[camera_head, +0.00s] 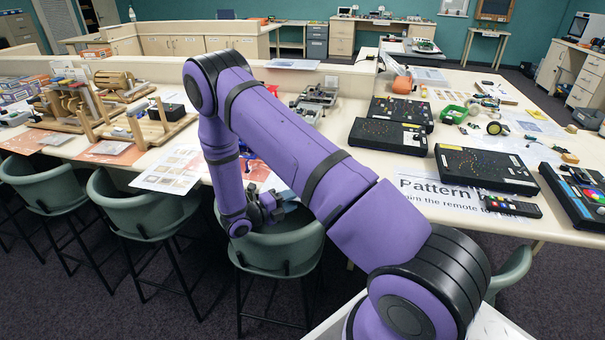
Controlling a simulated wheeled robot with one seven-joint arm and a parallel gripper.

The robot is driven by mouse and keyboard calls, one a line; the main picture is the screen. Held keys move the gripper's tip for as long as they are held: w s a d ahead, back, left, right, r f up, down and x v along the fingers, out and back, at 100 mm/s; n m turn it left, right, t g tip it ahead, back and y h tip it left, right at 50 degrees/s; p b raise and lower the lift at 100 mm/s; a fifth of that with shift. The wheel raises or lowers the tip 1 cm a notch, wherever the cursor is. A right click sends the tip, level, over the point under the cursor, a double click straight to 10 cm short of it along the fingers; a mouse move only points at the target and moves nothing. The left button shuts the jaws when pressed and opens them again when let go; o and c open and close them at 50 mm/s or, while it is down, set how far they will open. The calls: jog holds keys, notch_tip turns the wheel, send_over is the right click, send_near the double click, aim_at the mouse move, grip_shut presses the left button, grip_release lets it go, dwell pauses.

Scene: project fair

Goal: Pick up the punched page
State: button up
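I cannot tell for sure which sheet is the punched page, as no holes can be made out. A white sheet with printed pictures (172,168) lies at the table's front edge, left of my arm. A large white sheet headed "Pattern" (432,203) lies right of my arm. Another white sheet (292,64) lies at the far side. My gripper (272,207) hangs low at the table's front edge, above a green chair. It is small and dark here, its fingers are unclear, and nothing can be seen held in it.
Green chairs (145,205) stand along the front edge of the long table (345,85). Wooden contraptions (150,125) stand on the left. Black boxes (485,168) and a remote (512,206) crowd the right. My arm hides part of the tabletop.

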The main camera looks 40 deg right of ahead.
jog(key=shift+d, duration=0.1)
grip_shut()
